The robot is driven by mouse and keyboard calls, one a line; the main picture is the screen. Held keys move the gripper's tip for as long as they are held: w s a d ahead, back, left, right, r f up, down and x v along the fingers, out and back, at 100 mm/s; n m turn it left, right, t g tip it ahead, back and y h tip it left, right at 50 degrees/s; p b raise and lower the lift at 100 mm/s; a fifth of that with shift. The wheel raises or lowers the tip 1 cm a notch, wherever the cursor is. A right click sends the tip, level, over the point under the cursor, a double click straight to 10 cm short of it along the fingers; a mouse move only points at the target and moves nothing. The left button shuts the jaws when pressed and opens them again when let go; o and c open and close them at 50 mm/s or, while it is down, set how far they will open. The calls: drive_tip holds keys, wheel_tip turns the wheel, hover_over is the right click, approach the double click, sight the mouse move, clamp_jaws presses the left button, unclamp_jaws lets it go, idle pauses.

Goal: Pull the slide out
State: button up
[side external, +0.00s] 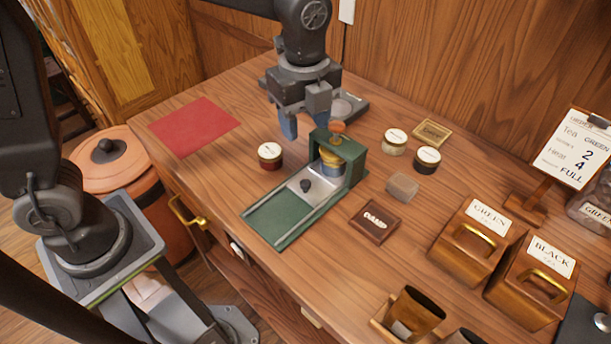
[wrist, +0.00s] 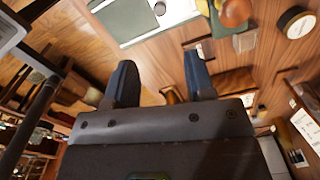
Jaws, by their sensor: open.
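A green press (side external: 349,163) stands mid-table, with an orange knob (side external: 338,127) on top and a yellow and blue part inside its frame. Its long green base (side external: 265,222) runs toward the front left. The grey metal slide (side external: 315,201) lies in that base in front of the frame, with a small black knob (side external: 305,185) upright on it. My gripper (side external: 304,125) is open and empty, behind the press and apart from the slide. In the wrist view my gripper's blue fingers (wrist: 160,82) are spread; the slide (wrist: 135,17) shows near the top edge, beyond them.
A red-labelled jar (side external: 270,155) stands left of the press; a red mat (side external: 194,126) lies farther left. Small tins (side external: 396,141), a clear block (side external: 402,187) and a dark brown tile (side external: 375,222) lie to the right. Wooden GREEN and BLACK boxes (side external: 470,240) stand at the front right.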

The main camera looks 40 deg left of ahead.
sight(305, 182)
wheel_tip(305, 182, down, 14)
idle(0.6)
clamp_jaws()
idle(0.3)
